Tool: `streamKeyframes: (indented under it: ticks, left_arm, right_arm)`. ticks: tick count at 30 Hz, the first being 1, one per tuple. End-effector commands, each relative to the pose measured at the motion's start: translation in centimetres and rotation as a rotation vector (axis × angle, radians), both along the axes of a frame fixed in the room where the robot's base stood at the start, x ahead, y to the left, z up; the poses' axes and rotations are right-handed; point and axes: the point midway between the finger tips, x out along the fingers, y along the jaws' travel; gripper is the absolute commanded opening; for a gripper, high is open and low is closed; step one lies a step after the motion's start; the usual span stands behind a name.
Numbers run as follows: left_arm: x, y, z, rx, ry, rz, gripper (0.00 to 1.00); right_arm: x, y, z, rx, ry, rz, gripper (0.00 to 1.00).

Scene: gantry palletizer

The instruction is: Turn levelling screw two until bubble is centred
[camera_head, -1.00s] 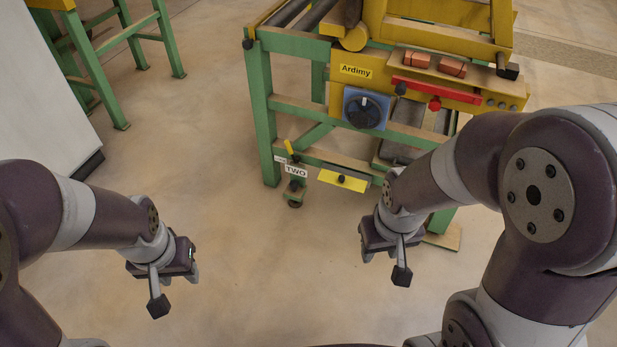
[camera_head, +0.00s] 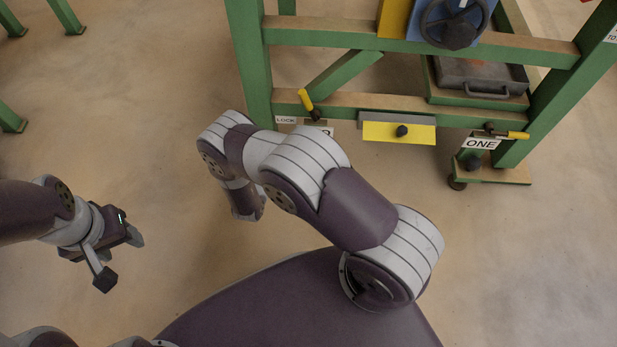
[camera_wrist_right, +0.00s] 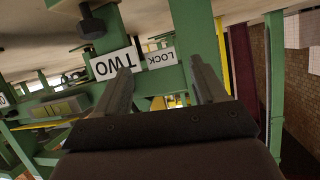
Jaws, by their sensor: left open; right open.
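Levelling screw two is hidden behind my right arm in the head view; only the edge of its TWO label (camera_head: 326,131) shows, beside the LOCK label (camera_head: 286,119) and a yellow lever (camera_head: 306,100). In the right wrist view, which looks upside down, the TWO label (camera_wrist_right: 115,64) and LOCK label (camera_wrist_right: 161,58) lie just beyond my right gripper (camera_wrist_right: 161,68), which is open and empty. A dark screw knob (camera_wrist_right: 91,24) stands above the TWO label there. My left gripper (camera_head: 122,250) is open and empty over the floor. I cannot make out any bubble.
The green frame (camera_head: 420,110) spans the back.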

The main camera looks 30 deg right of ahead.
Motion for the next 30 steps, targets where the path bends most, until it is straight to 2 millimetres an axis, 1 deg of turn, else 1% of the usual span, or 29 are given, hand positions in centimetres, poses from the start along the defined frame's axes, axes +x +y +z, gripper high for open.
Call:
streamKeyframes:
  ticks: [1, 2, 3, 6, 8, 11, 18, 21, 25, 30]
  left_arm:
    - [0.0, 0.0, -4.5, 0.000, -0.001, 0.000, 0.54]
    - [0.0, 0.0, -5.3, 0.000, -0.001, 0.000, 0.54]
    - [0.0, 0.0, -6.1, 0.000, -0.001, 0.000, 0.54]
    - [0.0, 0.0, -7.2, 0.000, -0.002, 0.000, 0.54]
    - [0.0, 0.0, -7.5, 0.000, -0.002, 0.000, 0.54]
    - [0.1, 0.0, -8.0, 0.000, -0.003, 0.000, 0.54]
    - [0.0, 0.0, -11.2, 0.000, -0.002, 0.000, 0.54]
    - [0.0, 0.0, -12.2, 0.000, -0.002, 0.000, 0.54]
    - [0.0, 0.0, -12.9, 0.000, -0.002, 0.000, 0.54]
    - [0.0, 0.0, -13.2, 0.000, -0.002, 0.000, 0.54]
  right_arm:
    - [-2.1, -1.0, -6.0, -0.082, -0.051, -0.035, 0.71]
    - [-3.3, -1.7, -7.2, -0.132, -0.086, -0.058, 0.71]
    - [-4.8, -2.4, -8.4, -0.193, -0.127, -0.081, 0.71]
    - [-7.4, -3.6, -9.6, -0.295, -0.195, -0.113, 0.71]
    - [-7.9, -4.1, -9.7, -0.325, -0.214, -0.124, 0.71]
    - [-7.4, -5.2, -9.7, -0.339, -0.224, -0.132, 0.71]
    - [-3.0, -9.9, -9.9, -0.336, -0.224, -0.134, 0.71]
    - [-1.5, -11.4, -9.8, -0.335, -0.224, -0.132, 0.71]
    - [-0.3, -12.6, -9.6, -0.335, -0.222, -0.129, 0.71]
    - [0.4, -13.2, -9.3, -0.335, -0.222, -0.127, 0.71]
